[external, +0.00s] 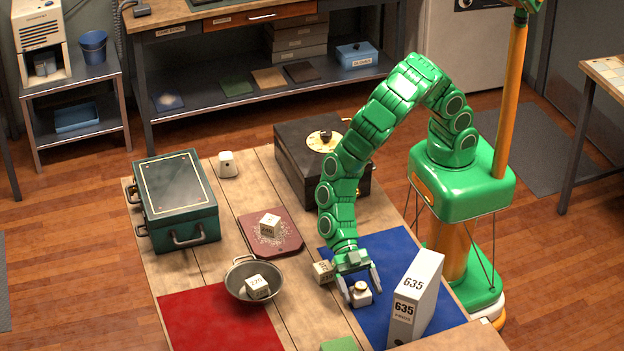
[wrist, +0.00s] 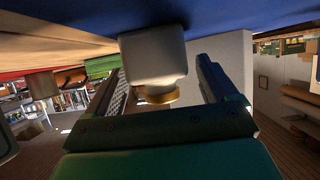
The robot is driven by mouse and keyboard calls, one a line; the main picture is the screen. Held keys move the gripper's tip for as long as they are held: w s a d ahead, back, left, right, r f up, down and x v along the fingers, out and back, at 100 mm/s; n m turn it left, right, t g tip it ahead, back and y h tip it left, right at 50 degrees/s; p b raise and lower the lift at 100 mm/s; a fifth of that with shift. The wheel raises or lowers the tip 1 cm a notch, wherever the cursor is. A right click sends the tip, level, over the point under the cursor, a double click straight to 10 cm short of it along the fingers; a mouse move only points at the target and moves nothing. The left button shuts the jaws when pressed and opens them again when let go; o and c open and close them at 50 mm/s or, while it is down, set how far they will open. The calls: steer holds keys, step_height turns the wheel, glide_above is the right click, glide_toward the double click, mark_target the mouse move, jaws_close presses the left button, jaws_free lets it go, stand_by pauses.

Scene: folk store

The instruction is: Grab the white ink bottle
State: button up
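The white ink bottle (external: 361,298) is a small squarish white bottle with a gold cap, upright on the blue mat (external: 398,258). My gripper (external: 363,292) is lowered over it, with a finger on each side. In the wrist view the bottle (wrist: 152,55) appears upside down between my two fingers (wrist: 165,85), its gold cap towards my palm. A gap shows between the bottle and the right finger; the left finger is close, and I cannot tell if it touches. The fingers are open.
A white 635 binder (external: 416,295) stands just right of my gripper. A labelled cube (external: 323,272) lies close on the left. A metal pan (external: 240,285), a dark red board (external: 284,238), a green case (external: 176,205) and a dark box (external: 295,165) stand farther off.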

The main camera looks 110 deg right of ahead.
mark_target(361, 285)
steer(key=c, duration=1.1)
steer(key=shift+r, duration=0.1)
steer(key=shift+r, duration=0.5)
step_height(361, 285, up, 2)
steer(key=shift+r, duration=0.1)
steer(key=s+d+r, duration=0.2)
steer(key=s+r, duration=0.1)
steer(key=s+d+r, duration=0.3)
steer(key=s, duration=0.1)
steer(key=s+d+r, duration=0.3)
steer(key=s, duration=0.1)
steer(key=shift+d+r, duration=0.25)
steer(key=shift+r, duration=0.1)
